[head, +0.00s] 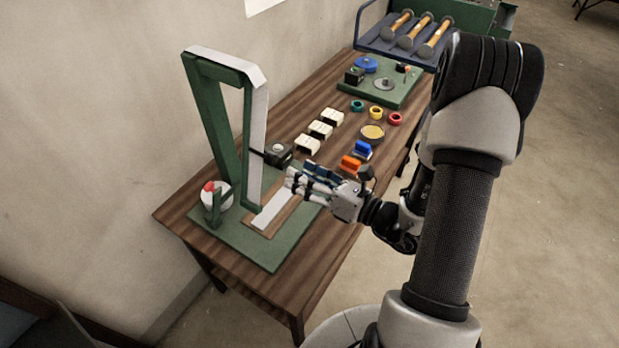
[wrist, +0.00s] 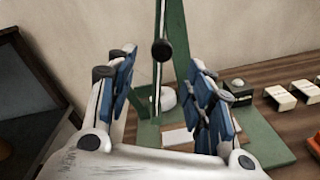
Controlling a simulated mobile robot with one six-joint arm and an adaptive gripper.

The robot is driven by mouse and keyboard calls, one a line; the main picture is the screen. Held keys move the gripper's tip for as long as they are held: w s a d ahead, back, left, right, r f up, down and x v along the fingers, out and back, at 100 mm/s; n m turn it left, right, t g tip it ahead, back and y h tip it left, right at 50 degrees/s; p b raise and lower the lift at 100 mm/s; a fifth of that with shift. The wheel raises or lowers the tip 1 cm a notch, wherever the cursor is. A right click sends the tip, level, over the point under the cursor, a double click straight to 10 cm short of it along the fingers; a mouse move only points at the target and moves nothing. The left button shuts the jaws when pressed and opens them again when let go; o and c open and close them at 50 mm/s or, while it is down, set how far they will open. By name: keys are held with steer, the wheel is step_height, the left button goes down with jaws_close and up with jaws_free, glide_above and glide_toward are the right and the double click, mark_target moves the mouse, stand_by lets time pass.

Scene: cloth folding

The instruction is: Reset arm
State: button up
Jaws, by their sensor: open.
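My gripper (head: 298,181) is open, its fingers pointing left toward a green stand on the table. In the wrist view my gripper (wrist: 165,98) shows two blue-padded fingers spread apart with nothing held between them. A black round knob (wrist: 162,50) shows beyond the fingertips, in line with the gap. The green stand (head: 206,105) has a tall upright frame with a white face (head: 257,130), on a green base (head: 262,250). A white round part with a red top (head: 210,192) is at its left. Whether the fingers touch the stand cannot be told.
The wooden table (head: 318,262) runs along the wall. White blocks (head: 320,130), colored rings (head: 376,112), and blue and orange pieces (head: 351,163) lie beyond my gripper. A green board (head: 395,97) and a blue tray with hammers (head: 385,46) are at the far end. The floor at right is clear.

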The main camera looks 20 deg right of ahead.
steer(key=shift+s+d, duration=0.35)
steer(key=shift+s, duration=0.25)
